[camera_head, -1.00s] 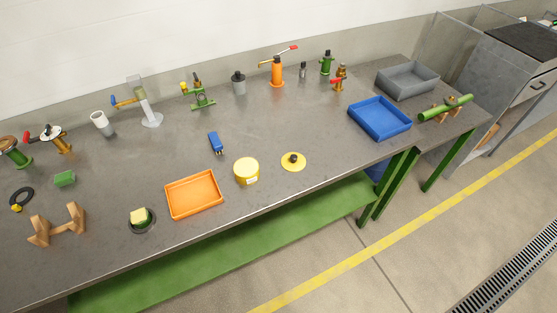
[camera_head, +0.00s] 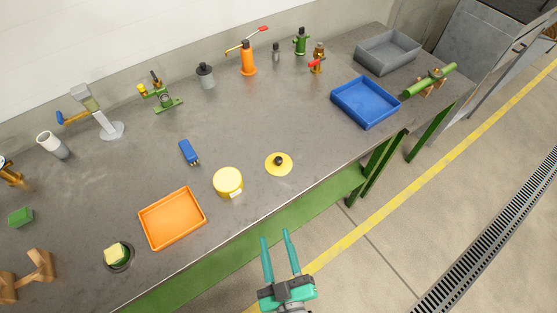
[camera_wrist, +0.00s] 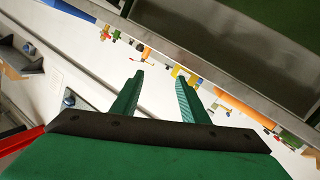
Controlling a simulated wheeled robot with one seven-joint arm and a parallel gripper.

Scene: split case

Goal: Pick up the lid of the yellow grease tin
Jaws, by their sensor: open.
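The yellow lid (camera_head: 279,163) is a flat disc with a dark knob, lying on the grey bench top near its front edge. The yellow grease tin (camera_head: 228,182) stands to its left with a pale label on its side, apart from the lid. My gripper (camera_head: 279,245) is in front of the bench, below the lid in the head view. Its teal fingers are apart with nothing between them. The wrist view also shows my gripper (camera_wrist: 160,90) open and empty; the lid cannot be made out there.
The bench (camera_head: 330,170) is clear around the lid to its right. An orange tray (camera_head: 172,218) lies left of the tin, and a blue connector (camera_head: 189,152) behind it. A blue tray (camera_head: 365,101) stands at the right. The bench's front edge runs between my gripper and the lid.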

